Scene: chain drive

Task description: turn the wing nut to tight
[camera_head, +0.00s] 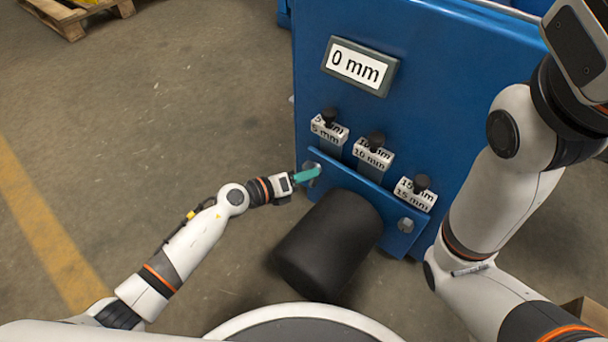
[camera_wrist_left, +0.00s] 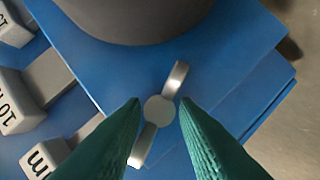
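A grey metal wing nut (camera_wrist_left: 160,108) sits on the blue plate in the left wrist view. Its two wings run from upper right to lower left. In the head view the nut (camera_head: 314,167) is at the plate's upper left end, partly hidden by my fingers. My left gripper (camera_head: 308,174) has teal fingers that reach this nut from the left. In the left wrist view the left gripper (camera_wrist_left: 160,101) is open, with one fingertip on each side of the round hub. I cannot tell whether they touch it. My right gripper's fingers are not in view.
A black cylinder (camera_head: 330,245) sits at the plate (camera_head: 352,183). Another grey fastener (camera_head: 406,225) is at its right end. Blocks marked 5 mm (camera_head: 328,132), 10 mm (camera_head: 372,158) and 15 mm (camera_head: 414,193) stand above. A display (camera_head: 360,66) reads 0 mm.

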